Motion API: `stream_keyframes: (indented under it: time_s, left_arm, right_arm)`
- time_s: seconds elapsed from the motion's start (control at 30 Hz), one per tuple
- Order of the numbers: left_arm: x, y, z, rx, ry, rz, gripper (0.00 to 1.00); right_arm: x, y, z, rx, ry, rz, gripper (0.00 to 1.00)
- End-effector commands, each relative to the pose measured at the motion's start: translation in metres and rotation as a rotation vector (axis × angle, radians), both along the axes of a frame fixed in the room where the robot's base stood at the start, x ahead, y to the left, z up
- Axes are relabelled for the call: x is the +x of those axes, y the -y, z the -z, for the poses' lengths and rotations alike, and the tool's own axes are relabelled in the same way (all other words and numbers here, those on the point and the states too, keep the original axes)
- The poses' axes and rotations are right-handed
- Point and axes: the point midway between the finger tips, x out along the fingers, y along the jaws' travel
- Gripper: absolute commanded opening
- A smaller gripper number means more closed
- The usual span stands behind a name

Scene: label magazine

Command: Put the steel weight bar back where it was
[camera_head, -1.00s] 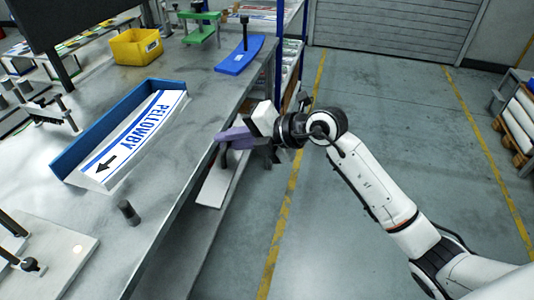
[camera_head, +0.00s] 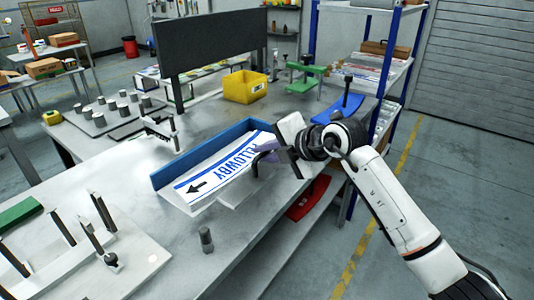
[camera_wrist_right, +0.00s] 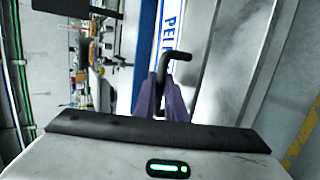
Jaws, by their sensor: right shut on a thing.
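The blue-walled label magazine (camera_head: 165,178) lies on the metal bench, with a stack of PELLOWBY labels (camera_head: 215,178) in it. My right gripper (camera_head: 268,152) is at the magazine's right end, by the bench edge. In the right wrist view its purple fingers (camera_wrist_right: 163,98) are shut on a dark bent handle (camera_wrist_right: 180,57), seemingly the handle of the steel weight bar. My left gripper is not in view.
A yellow bin (camera_head: 245,87), a green stand (camera_head: 303,78) and a blue tray (camera_head: 345,108) stand beyond the magazine. A small dark cylinder (camera_head: 206,239) stands in front. A red tray (camera_head: 308,199) is below the bench edge. Fixtures with posts (camera_head: 95,250) occupy the front left.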

Motion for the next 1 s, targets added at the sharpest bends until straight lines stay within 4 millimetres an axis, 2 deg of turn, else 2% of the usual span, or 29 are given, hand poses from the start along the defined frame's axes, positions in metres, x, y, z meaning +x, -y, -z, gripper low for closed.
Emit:
stream_keyframes:
  time_s: [0.03,0.5,1.0]
  left_arm:
    - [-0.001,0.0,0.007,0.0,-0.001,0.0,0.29]
    - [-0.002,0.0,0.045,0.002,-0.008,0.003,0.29]
    - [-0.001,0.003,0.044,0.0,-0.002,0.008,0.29]
  right_arm:
    - [0.001,-0.002,0.0,0.009,0.015,-0.001,0.0]
    - [0.001,-0.002,0.041,0.011,0.016,-0.001,0.0]
    - [0.001,-0.002,0.046,0.011,0.016,-0.001,0.0]
